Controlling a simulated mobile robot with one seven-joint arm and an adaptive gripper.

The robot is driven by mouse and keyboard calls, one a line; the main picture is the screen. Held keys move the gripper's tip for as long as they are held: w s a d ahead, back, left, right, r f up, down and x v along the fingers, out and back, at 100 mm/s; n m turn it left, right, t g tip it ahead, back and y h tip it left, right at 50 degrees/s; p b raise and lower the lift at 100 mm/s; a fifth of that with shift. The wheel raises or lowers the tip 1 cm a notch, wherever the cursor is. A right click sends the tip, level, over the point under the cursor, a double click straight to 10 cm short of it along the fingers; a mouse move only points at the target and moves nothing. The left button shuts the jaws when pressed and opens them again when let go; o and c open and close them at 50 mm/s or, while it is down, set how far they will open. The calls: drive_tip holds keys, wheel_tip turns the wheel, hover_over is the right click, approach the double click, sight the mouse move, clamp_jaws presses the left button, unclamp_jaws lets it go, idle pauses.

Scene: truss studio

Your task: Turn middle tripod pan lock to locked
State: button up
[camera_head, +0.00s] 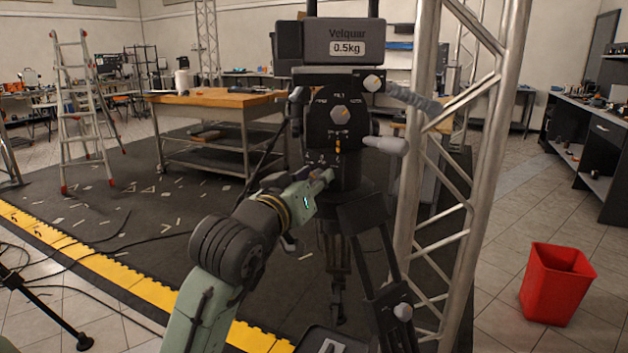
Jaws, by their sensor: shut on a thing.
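The tripod head (318,120) is dark and stands upright in the middle of the view, with a black block marked "Velquar 0.5kg" (331,41) on top. A white-ended handle (387,146) sticks out to the right. My gripper (325,178) reaches in from the lower left and is shut at the lower front of the head, just above the round base. The part between its fingers is hidden, so I cannot tell the pan lock's position. The tripod legs (372,262) spread below.
A silver truss upright (478,190) stands close on the right. A red bin (557,284) stands on the tiles at the lower right. A wooden-topped workbench (215,98) and a stepladder (84,115) are behind on the left. Cables lie on the floor at the left.

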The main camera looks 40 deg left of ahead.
clamp_jaws()
drive_tip(key=shift+f+m, duration=0.1)
drive_tip(key=shift+m, duration=0.2)
drive_tip(key=m+b, duration=1)
drive_tip(key=m, duration=0.7)
drive_tip(key=shift+m, duration=0.3)
idle(0.4)
drive_tip(key=o, duration=0.7)
unclamp_jaws()
